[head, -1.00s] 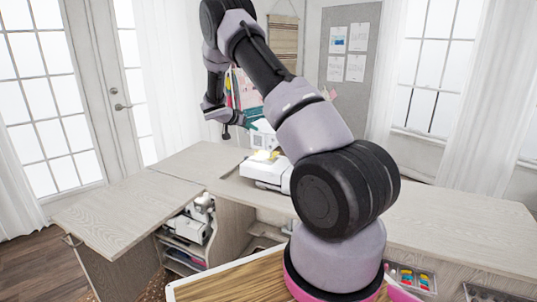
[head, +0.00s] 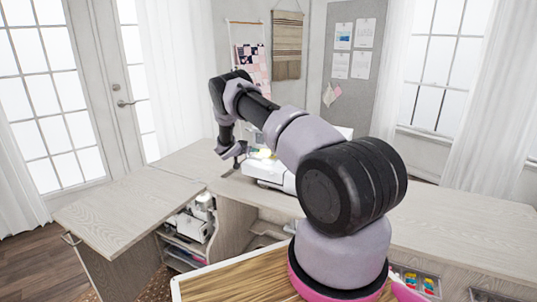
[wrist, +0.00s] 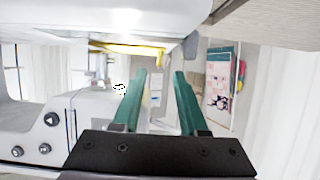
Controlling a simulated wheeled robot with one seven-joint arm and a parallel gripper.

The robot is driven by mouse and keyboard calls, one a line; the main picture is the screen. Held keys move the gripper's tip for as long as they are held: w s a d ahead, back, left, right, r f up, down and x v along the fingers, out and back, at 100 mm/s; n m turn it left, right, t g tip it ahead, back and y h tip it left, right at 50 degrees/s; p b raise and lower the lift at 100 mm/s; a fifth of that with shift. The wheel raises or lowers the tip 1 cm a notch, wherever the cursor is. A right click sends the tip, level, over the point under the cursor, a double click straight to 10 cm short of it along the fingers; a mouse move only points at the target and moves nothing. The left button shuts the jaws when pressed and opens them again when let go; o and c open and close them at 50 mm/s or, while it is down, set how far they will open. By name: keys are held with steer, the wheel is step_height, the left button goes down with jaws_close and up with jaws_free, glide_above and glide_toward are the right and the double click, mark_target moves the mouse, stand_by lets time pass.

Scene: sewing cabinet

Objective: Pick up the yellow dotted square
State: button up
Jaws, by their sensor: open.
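A thin yellow piece (wrist: 135,48) shows nearly edge-on in the wrist view, against the white sewing machine (wrist: 95,105). It is probably the yellow dotted square, but I cannot make out dots. In the wrist view the yellow piece lies beyond the fingertips, mostly up and left. My arm hides part of the machine in the head view.
The cabinet top (head: 125,212) is clear on the left, and the right worktop (head: 450,225) is mostly bare. An open shelf (head: 190,235) holds another machine below. A pinboard (head: 352,70) and wall hangings (head: 288,45) are behind.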

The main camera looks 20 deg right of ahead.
mark_target(256, 155)
steer(key=x, duration=0.4)
steer(key=shift+d+f, duration=0.1)
steer(key=shift+f, duration=0.05)
jaws_close()
stand_by(0.8)
